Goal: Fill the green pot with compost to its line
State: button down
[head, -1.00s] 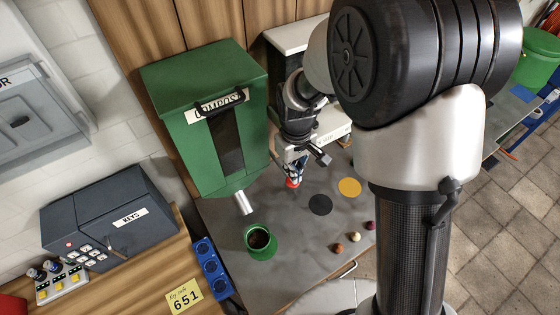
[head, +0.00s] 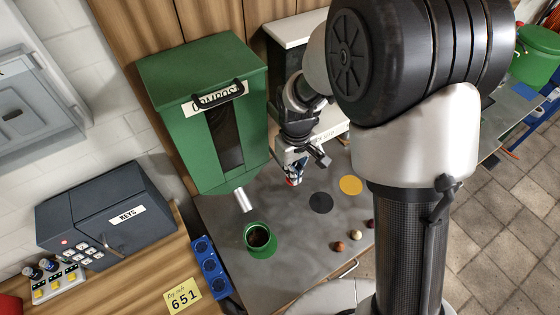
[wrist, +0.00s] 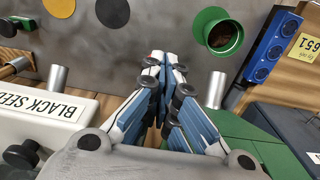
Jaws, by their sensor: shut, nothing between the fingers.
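The green pot (head: 261,241) stands upright on the grey bench, just below and right of the compost dispenser's metal spout (head: 243,200). Dark brown material shows inside the pot, but I cannot make out a line or its level. The pot also shows at the top of the wrist view (wrist: 212,30). The green compost dispenser (head: 180,125) has a black handle across its label and a dark vertical strip down its front. My gripper (head: 292,181) is shut and empty, right of the spout and apart from the pot. Its fingertips meet in the wrist view (wrist: 165,62).
A white BLACK SEED dispenser (wrist: 60,103) stands beside the compost one. Black (head: 320,203) and yellow (head: 350,185) discs and several small balls lie on the bench. A blue socket strip (head: 211,268) and a KEYS box (head: 110,215) are at left.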

jog(key=shift+f+b, duration=1.4)
jog(key=shift+f, duration=0.7)
jog(key=shift+r, duration=0.25)
jog(key=shift+r+p, duration=2.35)
jog(key=shift+r, duration=0.7)
notch_tip(320, 180, up, 6)
jog(key=p, duration=0.4)
